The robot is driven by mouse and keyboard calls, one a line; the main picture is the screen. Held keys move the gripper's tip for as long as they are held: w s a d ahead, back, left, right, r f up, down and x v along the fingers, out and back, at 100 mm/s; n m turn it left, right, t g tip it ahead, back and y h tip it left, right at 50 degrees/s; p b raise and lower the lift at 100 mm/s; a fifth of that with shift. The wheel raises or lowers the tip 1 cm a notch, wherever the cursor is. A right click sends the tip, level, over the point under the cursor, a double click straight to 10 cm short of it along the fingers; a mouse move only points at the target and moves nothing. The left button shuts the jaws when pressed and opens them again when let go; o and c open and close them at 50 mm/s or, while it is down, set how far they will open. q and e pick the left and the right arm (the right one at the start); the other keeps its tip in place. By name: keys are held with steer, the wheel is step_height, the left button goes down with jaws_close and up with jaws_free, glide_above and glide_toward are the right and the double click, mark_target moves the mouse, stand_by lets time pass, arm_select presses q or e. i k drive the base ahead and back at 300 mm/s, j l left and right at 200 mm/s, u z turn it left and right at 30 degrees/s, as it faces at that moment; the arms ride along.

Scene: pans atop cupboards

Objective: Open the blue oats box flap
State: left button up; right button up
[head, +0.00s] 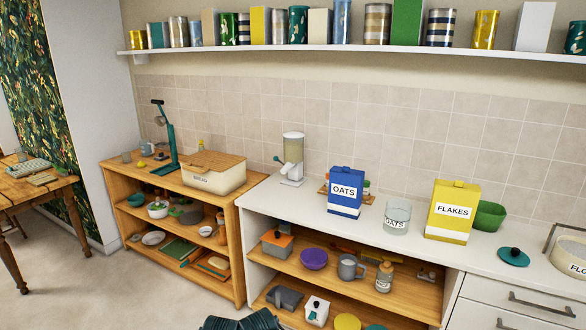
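The blue oats box (345,206) stands upright on the white countertop, right of centre in the head view. It has a white OATS label on its front and a white band near its base. Its top looks closed, but the flap is too small to make out clearly.
A glass jar (396,218) labelled OATS and a yellow FLAKES box (452,212) stand right of the blue box. Behind it is a small wooden rack (368,199) with jars. A dispenser (292,160) stands to the left. Counter between dispenser and box is mostly clear.

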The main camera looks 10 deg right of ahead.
mark_target(345, 170)
steer(key=i+j+z, duration=0.1)
steer(key=i+z, duration=0.2)
steer(key=i, duration=0.15)
steer(key=i+j+z, duration=0.3)
steer(key=i, duration=0.15)
steer(key=i+j+z, duration=0.3)
steer(key=i, duration=0.15)
steer(key=l, duration=0.1)
